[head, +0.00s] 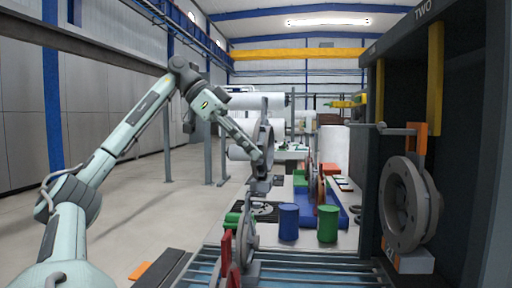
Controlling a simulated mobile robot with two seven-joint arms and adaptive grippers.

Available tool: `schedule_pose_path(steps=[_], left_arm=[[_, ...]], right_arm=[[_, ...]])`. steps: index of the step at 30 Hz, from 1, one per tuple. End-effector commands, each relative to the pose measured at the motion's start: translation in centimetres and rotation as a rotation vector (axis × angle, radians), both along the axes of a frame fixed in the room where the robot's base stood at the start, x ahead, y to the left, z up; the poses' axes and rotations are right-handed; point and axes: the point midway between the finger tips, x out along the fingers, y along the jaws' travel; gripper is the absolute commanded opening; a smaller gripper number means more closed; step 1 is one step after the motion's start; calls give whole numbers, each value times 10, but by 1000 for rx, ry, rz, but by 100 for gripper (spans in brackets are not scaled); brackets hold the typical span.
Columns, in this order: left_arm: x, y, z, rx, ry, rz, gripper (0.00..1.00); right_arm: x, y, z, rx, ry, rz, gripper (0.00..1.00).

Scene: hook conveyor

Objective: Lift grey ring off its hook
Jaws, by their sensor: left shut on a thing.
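A grey ring (264,132) stands nearly edge-on at the centre of the head view, beside a narrow upright grey piece. My left arm reaches in from the left and slopes down to it. My left gripper (256,156) is shut on this ring at its lower left side. The fingertips are small and partly hidden, and I cannot tell whether the ring touches its hook. A larger grey ring (405,205) hangs at the right, below an orange and grey hook bracket (416,140). My right gripper is not in view.
Another grey ring (243,212) stands nearer, beside a red piece (227,246) above the blue-grey rollers (310,272). A blue cylinder (289,222) and a green cylinder (327,224) stand right of it. A dark cabinet marked TWO (459,110) bounds the right. Open floor lies left.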

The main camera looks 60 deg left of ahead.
Motion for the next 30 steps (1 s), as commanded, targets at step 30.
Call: schedule_pose_path(steps=[30], left_arm=[[-47, 40, 9, 2, -5, -1, 0]], right_arm=[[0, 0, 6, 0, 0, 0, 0]])
